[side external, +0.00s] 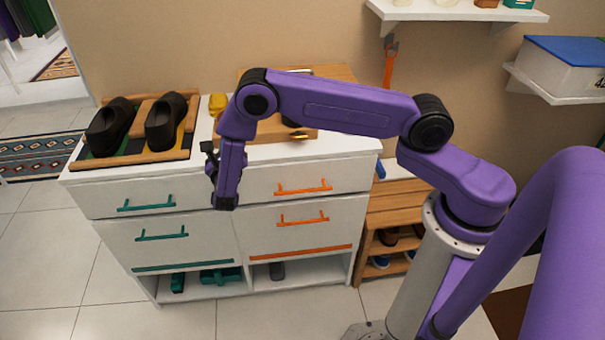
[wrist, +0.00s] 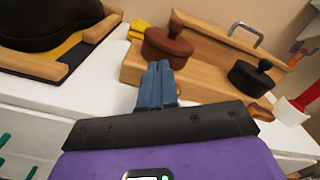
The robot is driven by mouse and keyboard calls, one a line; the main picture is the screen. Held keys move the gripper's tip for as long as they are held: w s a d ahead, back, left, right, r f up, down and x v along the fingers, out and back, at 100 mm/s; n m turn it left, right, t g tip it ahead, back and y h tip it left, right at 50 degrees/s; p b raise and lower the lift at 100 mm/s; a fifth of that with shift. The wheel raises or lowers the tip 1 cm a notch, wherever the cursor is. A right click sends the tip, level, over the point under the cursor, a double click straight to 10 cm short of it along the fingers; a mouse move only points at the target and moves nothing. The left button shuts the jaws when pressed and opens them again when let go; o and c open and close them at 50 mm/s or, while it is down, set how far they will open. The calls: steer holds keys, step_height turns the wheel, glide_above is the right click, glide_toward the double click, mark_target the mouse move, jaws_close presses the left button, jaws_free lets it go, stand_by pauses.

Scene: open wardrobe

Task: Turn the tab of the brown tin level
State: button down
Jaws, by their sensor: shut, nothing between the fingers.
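In the side view the brown tin is hidden behind my arm, and my fingertips cannot be made out there.
A black tin (wrist: 252,77) stands to the right on the wooden box (wrist: 215,62). Black shoes (side external: 167,122) stand on a rack at the dresser top's left. A yellow object (side external: 217,104) lies between rack and box. White dresser top (side external: 345,147) is bare along its front edge.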

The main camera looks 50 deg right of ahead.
steer(key=shift+w+a+f, duration=0.1)
stand_by(0.3)
steer(key=shift+w+a+r, duration=0.15)
steer(key=shift+a+r, duration=0.05)
steer(key=shift+r, duration=0.15)
steer(key=v, duration=0.6)
steer(key=shift+r, duration=0.1)
